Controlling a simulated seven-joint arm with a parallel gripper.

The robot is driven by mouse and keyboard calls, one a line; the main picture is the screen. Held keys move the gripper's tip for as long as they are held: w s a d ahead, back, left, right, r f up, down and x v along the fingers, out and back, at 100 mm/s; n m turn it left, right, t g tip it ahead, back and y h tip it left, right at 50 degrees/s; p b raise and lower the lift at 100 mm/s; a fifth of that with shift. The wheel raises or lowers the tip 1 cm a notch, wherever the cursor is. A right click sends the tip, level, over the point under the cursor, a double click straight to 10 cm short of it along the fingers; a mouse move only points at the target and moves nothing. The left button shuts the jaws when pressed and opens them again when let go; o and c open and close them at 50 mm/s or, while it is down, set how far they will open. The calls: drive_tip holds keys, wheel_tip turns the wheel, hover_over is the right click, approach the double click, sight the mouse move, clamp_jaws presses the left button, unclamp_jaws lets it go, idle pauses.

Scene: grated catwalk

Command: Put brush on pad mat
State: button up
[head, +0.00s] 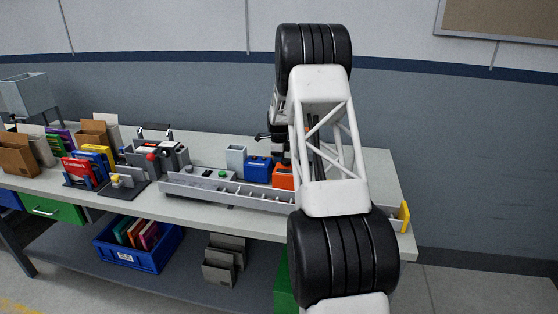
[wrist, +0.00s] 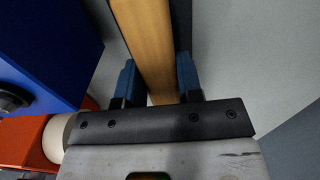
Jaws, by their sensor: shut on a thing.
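In the wrist view, a tan, wood-coloured bar (wrist: 151,40), which looks like the brush's handle, runs up between the two blue fingers of my gripper (wrist: 156,82). My gripper is shut on it. The far end of the bar leaves the top of the picture, so no bristles show. In the head view, my arm covers most of the gripper and the held brush, above the right part of the bench. I cannot make out the pad mat in either view.
A blue box (head: 258,169) and an orange box (head: 283,177) stand close beside my gripper; the blue one fills the wrist view's upper left (wrist: 45,45). A long grey tray (head: 235,192) runs along the bench front (head: 385,165). Books and holders (head: 80,168) crowd the left.

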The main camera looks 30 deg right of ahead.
drive_tip(key=shift+f, duration=0.15)
drive_tip(key=o, duration=0.9)
drive_tip(key=shift+r, duration=6.15)
